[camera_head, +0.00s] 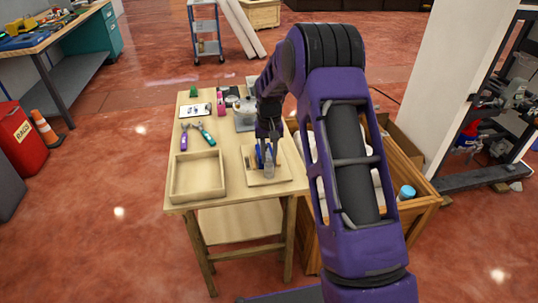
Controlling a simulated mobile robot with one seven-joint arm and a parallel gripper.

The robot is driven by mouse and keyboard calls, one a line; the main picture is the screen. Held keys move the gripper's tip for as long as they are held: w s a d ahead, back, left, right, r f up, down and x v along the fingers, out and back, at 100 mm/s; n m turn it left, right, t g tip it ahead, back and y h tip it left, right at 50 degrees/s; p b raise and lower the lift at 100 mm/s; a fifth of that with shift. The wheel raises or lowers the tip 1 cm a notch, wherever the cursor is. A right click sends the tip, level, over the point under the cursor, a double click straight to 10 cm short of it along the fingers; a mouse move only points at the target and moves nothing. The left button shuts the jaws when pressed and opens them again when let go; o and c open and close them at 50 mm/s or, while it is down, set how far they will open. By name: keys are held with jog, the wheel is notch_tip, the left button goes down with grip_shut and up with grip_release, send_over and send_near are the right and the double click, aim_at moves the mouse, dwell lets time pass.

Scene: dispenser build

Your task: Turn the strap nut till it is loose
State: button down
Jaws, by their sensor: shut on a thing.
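My gripper (269,138) points down over the right part of the small wooden table (235,188). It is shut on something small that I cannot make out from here. Just under it is a light wooden board (283,176) carrying blue-handled tools (259,157) and a pale, clear upright piece (269,166). A silvery rounded part (243,116) stands behind and left of my gripper, partly hidden by the arm. The strap nut cannot be told apart at this size.
An empty wooden tray (198,196) lies at the table's front left. Purple-handled pliers (184,137) and teal-handled pliers (205,134) lie behind it. A wooden crate (420,207) stands right of the table, partly behind my arm. Open floor lies left of the table.

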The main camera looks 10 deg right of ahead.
aim_at(269, 159)
jog(key=shift+n, duration=0.5)
jog(key=c, duration=0.7)
grip_release()
jog(key=shift+r, duration=0.15)
notch_tip(269, 159, up, 17)
jog(key=shift+r+p, duration=0.1)
jog(key=shift+p, duration=0.85)
